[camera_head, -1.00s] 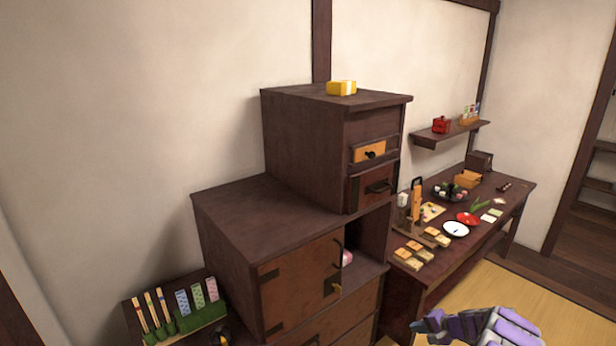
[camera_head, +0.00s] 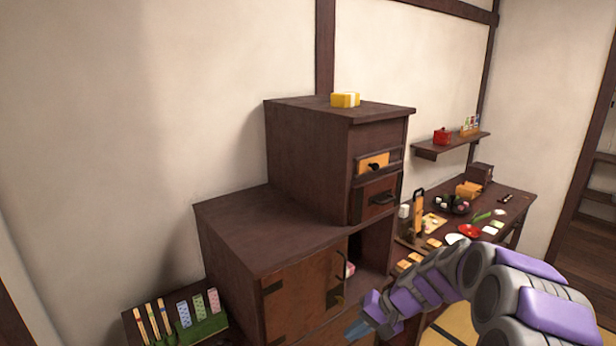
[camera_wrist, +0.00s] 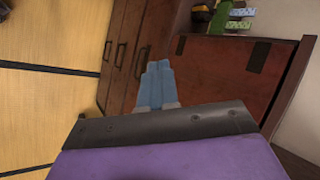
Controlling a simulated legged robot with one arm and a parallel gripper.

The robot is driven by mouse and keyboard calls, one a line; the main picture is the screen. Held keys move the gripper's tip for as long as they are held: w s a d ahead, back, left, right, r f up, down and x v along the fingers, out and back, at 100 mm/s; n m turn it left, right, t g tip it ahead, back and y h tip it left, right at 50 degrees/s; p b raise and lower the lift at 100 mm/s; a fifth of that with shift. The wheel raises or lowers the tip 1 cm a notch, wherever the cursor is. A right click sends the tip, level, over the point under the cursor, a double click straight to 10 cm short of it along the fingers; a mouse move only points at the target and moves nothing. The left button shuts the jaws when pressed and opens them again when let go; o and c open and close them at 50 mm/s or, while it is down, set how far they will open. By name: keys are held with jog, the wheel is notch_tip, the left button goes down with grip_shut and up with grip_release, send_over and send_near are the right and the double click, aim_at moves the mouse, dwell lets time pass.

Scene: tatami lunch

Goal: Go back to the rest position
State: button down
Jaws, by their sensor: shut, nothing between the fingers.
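My gripper (camera_head: 359,329) is at the bottom centre of the head view, at the end of my purple and grey arm, in front of the lower cabinet. In the wrist view its pale blue fingers (camera_wrist: 156,86) are together, with nothing between them. They point toward the dark wooden cabinet (camera_wrist: 228,75) and its drawer fronts, and no contact shows. In the head view the lower cabinet (camera_head: 255,232) stands left of my arm, with an open compartment holding a pinkish item (camera_head: 350,269).
An upper cabinet (camera_head: 305,150) bears a yellow box (camera_head: 345,100). A long table (camera_head: 513,208) with dishes and food stands behind my arm. A wall shelf (camera_head: 452,146) hangs above it. A green holder (camera_head: 202,330) with patterned items is at lower left. Tatami (camera_wrist: 50,90) lies open beside the drawers.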

jog(key=s+a+r+n+g+h, duration=0.1)
jog(key=s+a+r+n+h, duration=0.2)
jog(key=s, duration=0.6)
jog(key=s+d+r+g+h, duration=0.1)
jog(key=s+d+h, duration=0.1)
jog(key=s, duration=1.2)
jog(key=s+d+r+g+h, duration=0.1)
jog(key=s+d+r+h, duration=0.1)
jog(key=s, duration=1.2)
jog(key=shift+s+d+h, duration=0.4)
jog(key=shift+d+h, duration=0.1)
jog(key=shift+d, duration=0.45)
